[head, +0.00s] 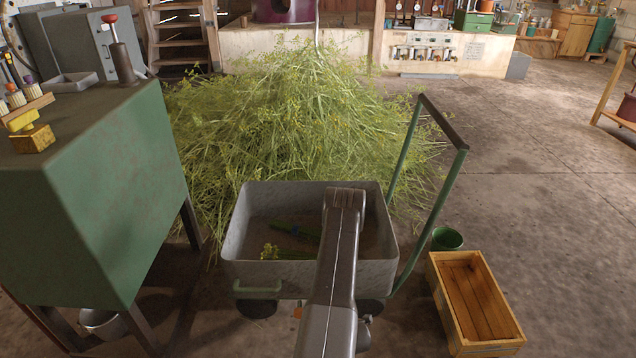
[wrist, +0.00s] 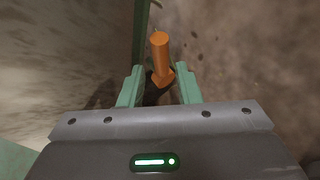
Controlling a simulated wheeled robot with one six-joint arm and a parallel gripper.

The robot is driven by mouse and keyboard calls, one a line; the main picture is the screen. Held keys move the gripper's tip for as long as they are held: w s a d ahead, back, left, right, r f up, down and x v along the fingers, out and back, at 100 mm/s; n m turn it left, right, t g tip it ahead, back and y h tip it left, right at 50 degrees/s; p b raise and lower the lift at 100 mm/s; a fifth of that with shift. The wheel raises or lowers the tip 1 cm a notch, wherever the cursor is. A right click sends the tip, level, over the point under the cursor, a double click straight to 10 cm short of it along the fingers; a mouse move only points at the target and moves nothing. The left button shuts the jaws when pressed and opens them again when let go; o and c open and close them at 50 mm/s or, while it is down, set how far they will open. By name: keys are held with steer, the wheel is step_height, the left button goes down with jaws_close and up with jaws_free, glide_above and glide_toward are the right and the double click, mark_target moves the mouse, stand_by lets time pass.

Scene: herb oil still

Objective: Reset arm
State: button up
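My gripper (wrist: 161,72) shows in the wrist view with its two green fingers apart. An orange lever-like piece (wrist: 160,48) stands between or just beyond the fingertips; gaps show on both sides of it, and the fingers do not appear to press on it. A small orange part (head: 298,311) low at the grey cart (head: 240,232) may be the same piece; I cannot tell. My arm reaches over the cart in the head view, and my gripper is not seen there.
The cart holds a few green stalks (head: 285,252) and has a green push frame (head: 450,180). A wooden crate (head: 436,290) and green bucket (head: 447,239) stand right of it. A green cabinet (head: 130,190) stands left, a herb heap (head: 300,120) behind. The right floor is clear.

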steer(key=b+x, duration=0.2)
steer(key=x, duration=0.6)
steer(key=shift+d, duration=0.1)
steer(key=shift+s, duration=0.1)
steer(key=p+v, duration=0.5)
steer(key=v, duration=0.9)
steer(key=b+x, duration=0.5)
steer(key=x, duration=0.9)
steer(key=shift+f, duration=0.2)
steer(key=shift+d, duration=0.1)
steer(key=shift+f+m+y, duration=0.2)
steer(key=shift+m+y, duration=0.1)
steer(key=shift+y, duration=0.2)
